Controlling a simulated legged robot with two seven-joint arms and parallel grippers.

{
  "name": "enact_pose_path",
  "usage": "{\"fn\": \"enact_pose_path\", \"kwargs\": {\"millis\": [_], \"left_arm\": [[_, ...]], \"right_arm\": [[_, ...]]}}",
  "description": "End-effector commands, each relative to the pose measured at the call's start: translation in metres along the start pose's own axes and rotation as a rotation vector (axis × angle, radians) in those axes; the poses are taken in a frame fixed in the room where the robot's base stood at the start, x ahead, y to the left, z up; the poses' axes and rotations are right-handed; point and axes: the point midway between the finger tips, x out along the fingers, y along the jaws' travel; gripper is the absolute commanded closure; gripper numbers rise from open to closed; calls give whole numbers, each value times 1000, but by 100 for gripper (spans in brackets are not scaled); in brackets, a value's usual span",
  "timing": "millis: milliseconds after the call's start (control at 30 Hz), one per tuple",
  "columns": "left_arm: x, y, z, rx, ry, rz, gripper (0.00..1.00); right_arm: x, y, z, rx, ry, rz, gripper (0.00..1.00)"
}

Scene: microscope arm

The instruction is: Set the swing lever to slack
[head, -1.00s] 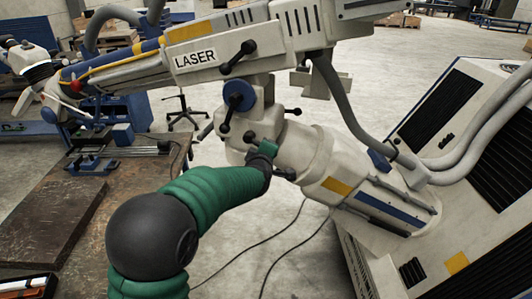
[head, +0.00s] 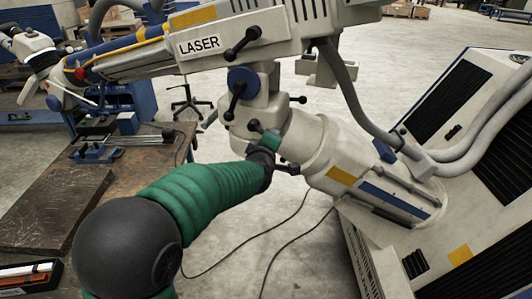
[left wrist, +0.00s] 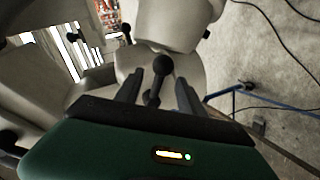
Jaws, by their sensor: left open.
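The white microscope arm, labelled LASER (head: 198,44), crosses the top of the head view. Several black ball-ended levers show on it: one beside the label (head: 241,42), one at the blue joint (head: 236,93), and others around the lower joint. I cannot tell by look which is the swing lever. My left gripper is at the lower joint in the head view, its fingers largely hidden. In the left wrist view my left gripper (left wrist: 158,88) is open, with a black ball-ended lever (left wrist: 162,66) between its fingers; contact is unclear. My right gripper is not in view.
A worn workbench (head: 105,235) with tools stands at the left. The large white machine housing (head: 375,265) fills the right, with grey hoses (head: 345,85) above. Black cables (head: 285,228) lie on the open floor between.

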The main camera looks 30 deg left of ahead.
Motion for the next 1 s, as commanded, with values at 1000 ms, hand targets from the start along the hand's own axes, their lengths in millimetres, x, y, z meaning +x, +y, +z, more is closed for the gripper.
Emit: {"fn": "enact_pose_path", "kwargs": {"millis": [1000], "left_arm": [[-121,-1,3,7,-6,-2,54]], "right_arm": [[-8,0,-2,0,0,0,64]]}}
